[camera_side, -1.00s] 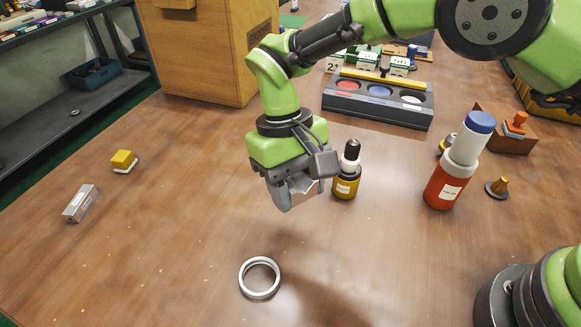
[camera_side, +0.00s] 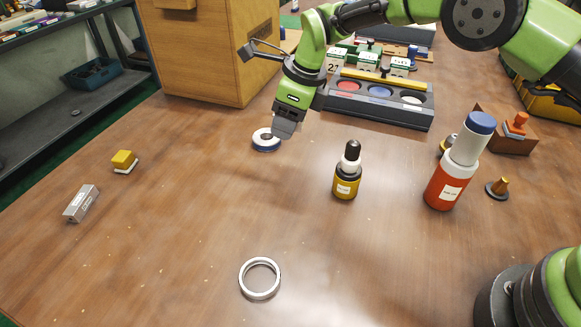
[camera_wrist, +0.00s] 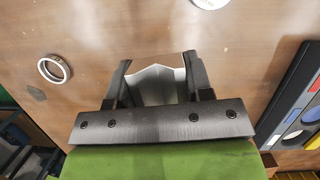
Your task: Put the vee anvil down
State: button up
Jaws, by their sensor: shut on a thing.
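The vee anvil (camera_wrist: 158,84) is a pale grey block with a shallow V in its edge. In the wrist view it sits between the two dark fingers of my gripper (camera_wrist: 160,80), which is shut on it.
A dropper bottle (camera_side: 346,180), a red bottle (camera_side: 446,188) and the dark tray (camera_side: 378,115) stand to the right. A silver ring (camera_side: 243,280) lies in front.

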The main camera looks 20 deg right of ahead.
aim_at(284, 167)
jog(key=shift+w+d+r+m, duration=0.1)
jog(key=shift+w+m, duration=0.15)
jog(key=shift+m, duration=0.15)
jog(key=shift+d+f, duration=0.1)
jog(key=shift+f, duration=0.1)
jog(key=shift+m, duration=0.3)
notch_tip(284, 167, down, 10)
jog(key=shift+w+r, duration=0.1)
jog(key=shift+r, duration=0.1)
jog(key=shift+f, duration=0.15)
jog(key=o, duration=1.3)
